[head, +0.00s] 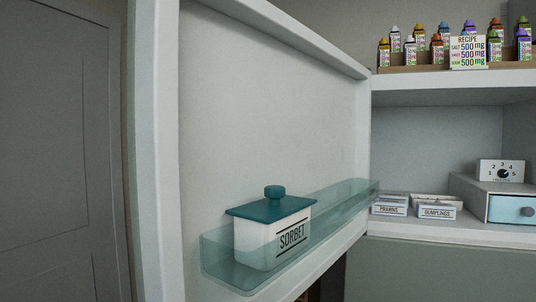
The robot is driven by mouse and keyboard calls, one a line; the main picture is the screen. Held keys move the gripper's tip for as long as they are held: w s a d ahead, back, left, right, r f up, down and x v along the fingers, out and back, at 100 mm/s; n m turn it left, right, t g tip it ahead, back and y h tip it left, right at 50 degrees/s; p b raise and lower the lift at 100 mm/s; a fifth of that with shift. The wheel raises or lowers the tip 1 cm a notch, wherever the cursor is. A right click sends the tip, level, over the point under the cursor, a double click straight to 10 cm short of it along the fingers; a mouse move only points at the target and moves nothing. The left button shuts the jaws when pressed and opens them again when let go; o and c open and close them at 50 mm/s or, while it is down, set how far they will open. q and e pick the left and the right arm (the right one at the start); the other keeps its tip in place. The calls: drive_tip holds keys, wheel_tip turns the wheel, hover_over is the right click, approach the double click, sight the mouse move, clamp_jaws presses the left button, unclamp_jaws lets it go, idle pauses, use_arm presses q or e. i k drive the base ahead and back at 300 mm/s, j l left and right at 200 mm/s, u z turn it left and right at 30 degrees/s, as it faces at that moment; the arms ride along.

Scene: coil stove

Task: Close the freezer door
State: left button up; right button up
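The freezer door (270,110) stands open and fills the left and middle of the head view, with its inner side facing me. Its grey-white panel has a pale frame around it. A clear teal door shelf (340,200) runs along its lower part and holds a white sorbet box with a teal lid (272,235). The freezer interior (435,150) is open to view on the right, where the door meets it. Neither of my grippers is in view.
An upper shelf (450,85) holds several small bottles and a recipe card (468,52). A lower shelf holds boxes labelled prawns (389,205) and dumplings (437,208), a dial (501,171) and a blue-fronted drawer (512,209). A grey panelled door (60,150) stands at the far left.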

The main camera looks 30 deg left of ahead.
sight(227, 102)
drive_tip(key=j+z, duration=0.2)
drive_tip(key=j, duration=0.55)
drive_tip(key=j+z, duration=0.15)
drive_tip(key=j, duration=0.6)
drive_tip(key=k+j+z, duration=0.2)
drive_tip(key=j, duration=0.55)
drive_tip(key=i+j, duration=0.05)
drive_tip(key=i, duration=0.05)
